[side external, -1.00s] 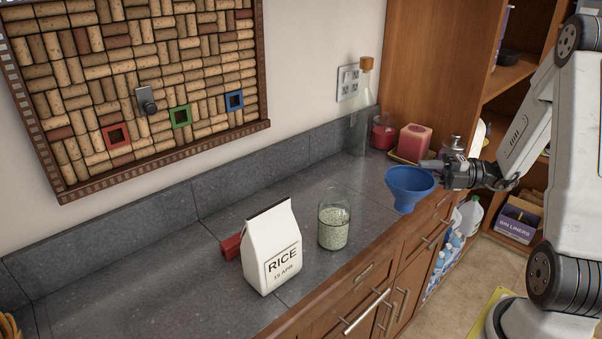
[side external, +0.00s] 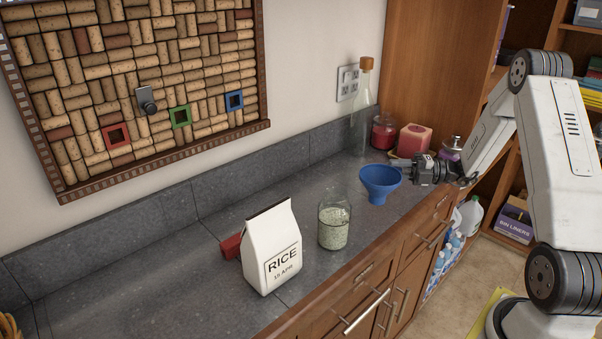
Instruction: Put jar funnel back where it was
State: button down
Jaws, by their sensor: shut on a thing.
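The blue jar funnel (side external: 380,182) is held upright, wide mouth up and spout down, above the counter to the right of the glass jar. My gripper (side external: 404,167) is shut on the funnel's right rim side. The fingertips are small and partly hidden at the rim. A glass jar (side external: 334,226) filled partway with pale grains stands on the counter. The white rice bag (side external: 272,248) stands to its left.
A red object (side external: 230,246) lies behind the bag. A corkboard (side external: 75,95) on the wall carries a metal hook (side external: 147,100) and coloured square frames. A tall bottle (side external: 361,110), a red jar (side external: 384,132) and a pink box (side external: 413,141) stand at the back. The left counter (side external: 130,270) is mostly clear.

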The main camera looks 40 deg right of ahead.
jog(key=shift+w+d+f, duration=0.25)
jog(key=shift+w+f, duration=0.3)
jog(key=shift+f, duration=0.15)
jog(key=shift+w+d+f, duration=0.2)
jog(key=shift+w+f, duration=0.4)
jog(key=shift+f, duration=0.15)
jog(key=shift+w+d+f, duration=0.25)
jog(key=shift+w+f, duration=0.3)
jog(key=shift+f, duration=0.15)
jog(key=shift+w+d+f, duration=0.1)
jog(key=shift+w+f, duration=0.15)
jog(key=shift+f, duration=1.6)
jog(key=shift+c, duration=2)
grip_release()
jog(key=shift+f, duration=0.1)
jog(key=shift+v, duration=3.8)
